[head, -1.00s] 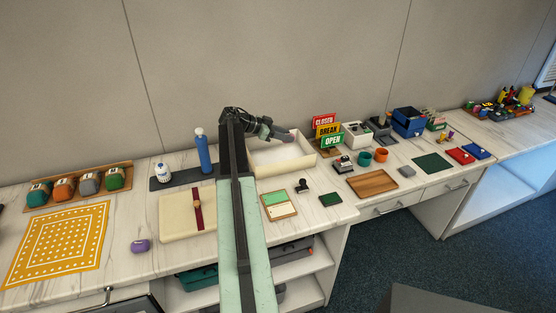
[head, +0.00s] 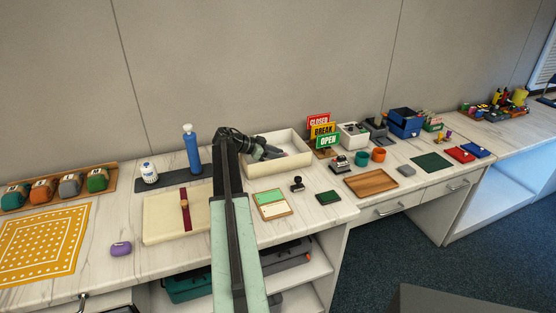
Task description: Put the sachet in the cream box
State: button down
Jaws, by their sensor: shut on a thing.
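The cream box (head: 290,168) is an open, low-walled box on the counter behind my arm. My gripper (head: 272,152) is over the box opening, tilted down into it. It is shut on a small greyish-mauve thing, which I take to be the sachet (head: 277,154). The sachet is at or within the box's opening; I cannot tell whether it touches the floor. My arm hides the box's left part.
A cream flat case with a red strap (head: 160,223) and a purple item (head: 121,249) lie nearer the front. Signs (head: 323,131) stand right of the box.

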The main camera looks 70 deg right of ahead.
jog(key=shift+f, duration=0.2)
jog(key=c, duration=0.9)
grip_release()
jog(key=shift+r, duration=0.1)
jog(key=shift+c, duration=0.2)
jog(key=shift+r, duration=0.2)
jog(key=p+v, duration=0.3)
jog(key=v, duration=0.4)
jog(key=shift+r+p, duration=0.1)
jog(key=shift+p, duration=0.25)
jog(key=shift+w+a, duration=0.15)
jog(key=shift+w, duration=0.1)
